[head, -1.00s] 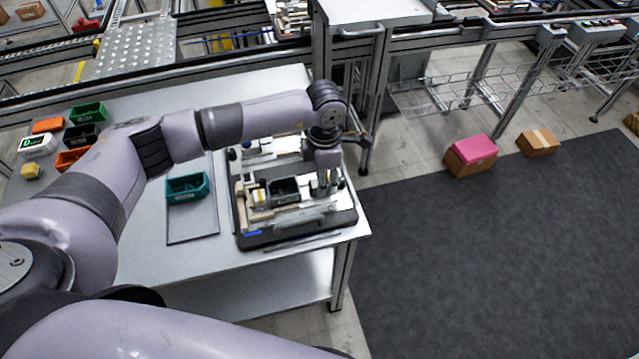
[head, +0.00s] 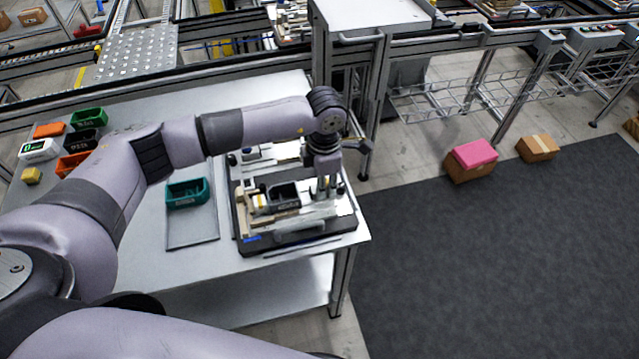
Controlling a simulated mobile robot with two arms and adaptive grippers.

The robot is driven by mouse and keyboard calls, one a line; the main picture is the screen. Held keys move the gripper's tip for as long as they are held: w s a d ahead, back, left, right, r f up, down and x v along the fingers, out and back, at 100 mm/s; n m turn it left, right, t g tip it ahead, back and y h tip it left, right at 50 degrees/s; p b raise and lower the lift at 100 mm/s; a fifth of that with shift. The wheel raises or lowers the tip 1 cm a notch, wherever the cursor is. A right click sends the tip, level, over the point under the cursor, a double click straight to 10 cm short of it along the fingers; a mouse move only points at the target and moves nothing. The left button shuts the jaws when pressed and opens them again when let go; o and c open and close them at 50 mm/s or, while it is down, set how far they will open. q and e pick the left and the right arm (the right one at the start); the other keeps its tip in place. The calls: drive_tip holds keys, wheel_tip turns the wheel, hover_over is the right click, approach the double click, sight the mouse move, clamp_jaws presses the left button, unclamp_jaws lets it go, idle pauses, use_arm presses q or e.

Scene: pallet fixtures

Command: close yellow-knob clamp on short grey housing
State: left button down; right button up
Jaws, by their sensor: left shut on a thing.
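A pallet fixture (head: 300,240) with a dark base lies near the table's right end. A dark grey housing (head: 284,197) sits on it, with pale clamp parts around it. A small yellow part (head: 260,202) shows just left of the housing; I cannot tell whether it is the clamp's knob. My left gripper (head: 326,190) points down at the fixture's right side, to the right of the housing. It is shut on a small part of the fixture that the fingers and wrist largely hide. The clamp's position is too small to make out. My right gripper is not in view.
A teal bin (head: 187,193) stands on a grey tray (head: 192,233) left of the fixture. The table's right edge is close to the fixture.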

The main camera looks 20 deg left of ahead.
use_arm(q)
drive_tip(key=shift+s+a, duration=0.1)
drive_tip(key=shift+a, duration=0.15)
drive_tip(key=shift+s+a, duration=0.6)
drive_tip(key=shift+a, duration=0.25)
drive_tip(key=c, duration=1.7)
unclamp_jaws()
drive_tip(key=shift+o, duration=1.1)
drive_tip(key=shift+d, duration=0.1)
drive_tip(key=shift+w, duration=0.1)
drive_tip(key=shift+r+p, duration=2.15)
drive_tip(key=shift+r, duration=1.9)
